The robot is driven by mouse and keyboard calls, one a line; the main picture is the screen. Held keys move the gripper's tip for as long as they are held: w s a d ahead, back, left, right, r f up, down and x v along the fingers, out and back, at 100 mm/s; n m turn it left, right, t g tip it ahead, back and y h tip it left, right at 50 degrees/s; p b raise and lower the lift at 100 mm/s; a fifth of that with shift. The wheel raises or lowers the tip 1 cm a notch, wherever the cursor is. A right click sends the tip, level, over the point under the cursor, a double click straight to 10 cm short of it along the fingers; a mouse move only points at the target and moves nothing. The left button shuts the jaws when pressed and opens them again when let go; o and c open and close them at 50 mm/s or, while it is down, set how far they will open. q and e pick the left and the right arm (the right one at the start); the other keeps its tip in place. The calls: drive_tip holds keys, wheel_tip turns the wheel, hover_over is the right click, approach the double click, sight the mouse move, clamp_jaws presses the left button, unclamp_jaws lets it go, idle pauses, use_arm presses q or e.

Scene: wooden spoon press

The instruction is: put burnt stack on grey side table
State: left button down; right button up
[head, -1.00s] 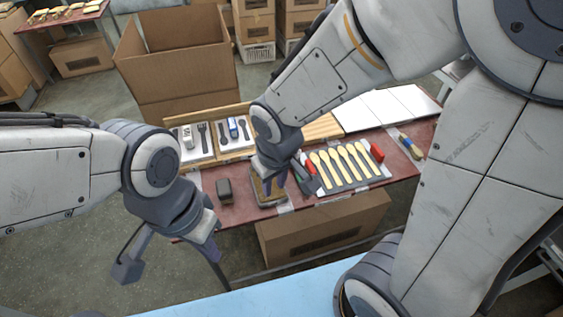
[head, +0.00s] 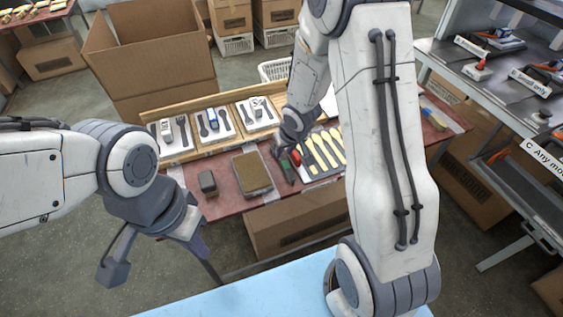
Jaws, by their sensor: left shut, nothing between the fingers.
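I cannot pick out a stack that is clearly burnt. A brown, flat-topped block or stack (head: 252,173) lies on a dark base on the red table (head: 222,205). Pale wooden spoons (head: 322,150) lie in a row on a dark board, partly hidden by my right arm. My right gripper (head: 286,150) is over the table, right of the brown block, near a red item; its fingers are too hidden to read. My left gripper (head: 201,246) is shut and empty, in front of the table's left end. A grey metal table or shelf unit (head: 452,62) stands at the right.
Trays with brushes and tools (head: 215,122) line the table's back. A small dark block (head: 208,183) sits left of the brown one. A large open carton (head: 150,60) stands behind. A light blue surface (head: 240,300) is in the foreground. Labelled shelves hold tools at right.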

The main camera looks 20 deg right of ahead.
sight(282, 158)
drive_tip(key=b+x, duration=0.2)
drive_tip(key=x, duration=0.2)
drive_tip(key=shift+w+d+f, duration=0.1)
drive_tip(key=shift+w+f, duration=0.1)
drive_tip(key=shift+f, duration=0.05)
drive_tip(key=shift+r, duration=0.1)
clamp_jaws()
drive_tip(key=shift+r, duration=0.15)
